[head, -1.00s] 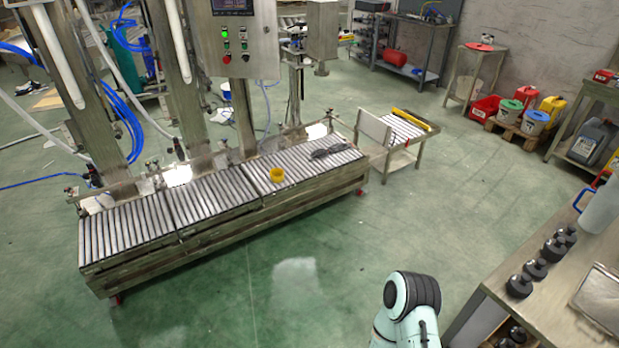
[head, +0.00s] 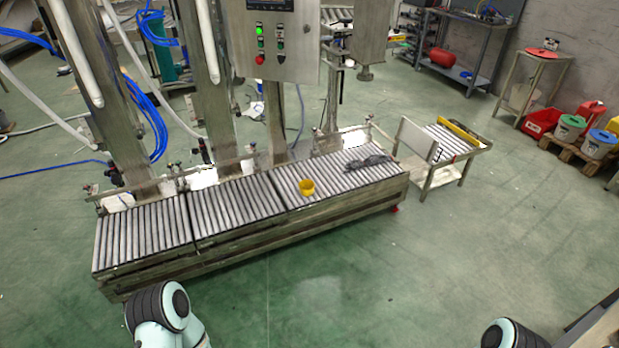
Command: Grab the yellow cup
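Parts of my two arms show at the bottom of the head view, one at lower left and one at lower right. Neither gripper is in view.
A dark grey item (head: 368,161) lies on the rollers right of the cup. A control box (head: 277,40) hangs above the conveyor. A small side table (head: 440,150) stands at its right end. Green floor (head: 330,290) in front is clear.

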